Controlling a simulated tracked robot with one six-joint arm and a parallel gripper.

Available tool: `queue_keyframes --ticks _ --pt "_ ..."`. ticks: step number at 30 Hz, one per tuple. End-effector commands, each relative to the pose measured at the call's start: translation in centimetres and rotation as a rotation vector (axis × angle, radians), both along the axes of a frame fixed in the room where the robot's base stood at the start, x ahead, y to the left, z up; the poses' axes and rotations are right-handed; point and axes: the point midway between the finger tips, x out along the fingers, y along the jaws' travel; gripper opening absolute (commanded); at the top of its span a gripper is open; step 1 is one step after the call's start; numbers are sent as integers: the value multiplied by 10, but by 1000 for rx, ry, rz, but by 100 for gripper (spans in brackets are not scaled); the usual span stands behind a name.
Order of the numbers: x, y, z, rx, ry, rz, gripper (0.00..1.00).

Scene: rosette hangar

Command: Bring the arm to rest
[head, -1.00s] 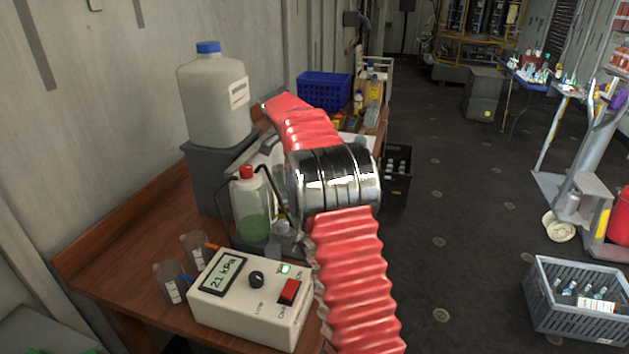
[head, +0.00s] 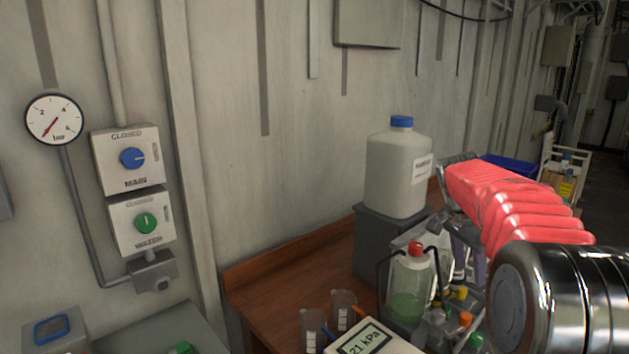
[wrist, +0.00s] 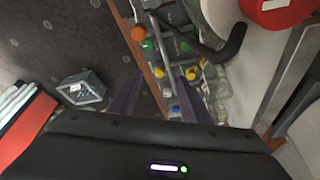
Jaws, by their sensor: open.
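My arm, in red ribbed sleeving with a shiny metal joint, comes in from the right in the head view and bends toward the wooden bench. My gripper (head: 467,252) hangs behind the red-capped bottle there, partly hidden. In the wrist view my gripper (wrist: 155,92) shows two dark purple fingers spread apart, with nothing held between them. Below them are small bottles (wrist: 191,72) with yellow, orange, green and blue caps. I cannot tell exactly how far the fingertips are above these.
The bench (head: 285,280) carries a white jug (head: 398,175) on a grey box, a red-capped bottle (head: 410,290), beakers (head: 342,310) and a 21 kPa meter (head: 370,340). Wall valve boxes (head: 128,160) and a gauge (head: 54,119) are left. A grey crate (wrist: 82,88) stands on the floor.

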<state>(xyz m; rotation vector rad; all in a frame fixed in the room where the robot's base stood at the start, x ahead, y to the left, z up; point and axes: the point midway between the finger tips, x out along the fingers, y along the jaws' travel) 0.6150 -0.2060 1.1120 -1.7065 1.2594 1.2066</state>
Motion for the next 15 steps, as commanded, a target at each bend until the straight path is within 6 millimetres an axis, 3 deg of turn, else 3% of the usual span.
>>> queue_keyframes --ticks 15 --pt "-78 71 37 20 -16 353 44"
